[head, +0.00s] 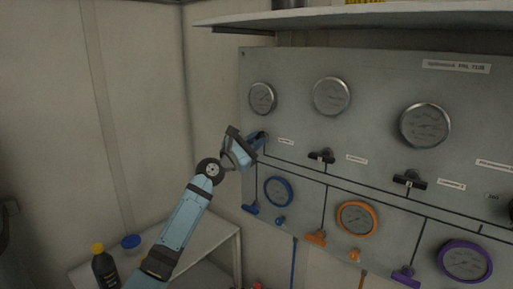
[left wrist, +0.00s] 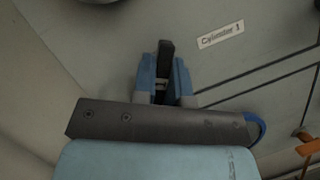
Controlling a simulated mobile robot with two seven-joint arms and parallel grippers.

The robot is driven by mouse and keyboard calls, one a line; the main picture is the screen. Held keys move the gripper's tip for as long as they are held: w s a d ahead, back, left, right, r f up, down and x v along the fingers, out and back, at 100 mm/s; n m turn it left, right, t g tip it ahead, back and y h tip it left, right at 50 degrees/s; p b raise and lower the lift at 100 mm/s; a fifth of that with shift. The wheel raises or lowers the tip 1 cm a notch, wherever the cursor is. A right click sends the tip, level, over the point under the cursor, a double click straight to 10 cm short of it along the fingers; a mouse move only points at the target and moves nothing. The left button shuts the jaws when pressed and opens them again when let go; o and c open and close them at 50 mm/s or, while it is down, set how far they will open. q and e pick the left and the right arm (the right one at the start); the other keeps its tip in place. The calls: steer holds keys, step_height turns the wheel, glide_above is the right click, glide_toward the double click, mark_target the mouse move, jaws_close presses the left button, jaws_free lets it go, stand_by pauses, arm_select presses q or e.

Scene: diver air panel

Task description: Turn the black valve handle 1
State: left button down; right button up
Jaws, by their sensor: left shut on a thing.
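The grey panel (head: 290,70) carries round gauges and valve handles. My left gripper (head: 262,140) is at the panel's left side, below the first gauge (head: 262,98). In the left wrist view my left gripper (left wrist: 163,88) has its blue fingers on both sides of a black valve handle (left wrist: 166,52), shut on it. The handle's top end sticks out above the fingers; the rest is hidden. A label reading "Cylinder 1" (left wrist: 220,35) is to the right of it. My right gripper is not in view.
Two more black handles, the middle one (head: 321,156) and the right one (head: 409,181), sit further right. Blue (head: 250,209), orange (head: 316,238) and purple (head: 405,277) handles are lower. A shelf (head: 360,18) juts out above. A table (head: 215,236) with a dark bottle (head: 105,268) stands lower left.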

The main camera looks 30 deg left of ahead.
arm_select(q)
steer(key=m+g+h+b, duration=0.1)
steer(key=m, duration=0.2)
steer(key=shift+m, duration=0.4)
steer(key=m+g, duration=0.1)
steer(key=m, duration=0.2)
steer(key=shift+h, duration=0.4)
steer(key=m+g, duration=0.1)
steer(key=m, duration=0.2)
steer(key=shift+r+g, duration=0.1)
steer(key=shift+g, duration=0.2)
steer(key=shift+m+g+p, duration=0.5)
steer(key=shift+m+g, duration=0.1)
steer(key=shift+m, duration=0.9)
steer(key=c, duration=1.1)
jaws_free()
steer(key=shift+c, duration=0.2)
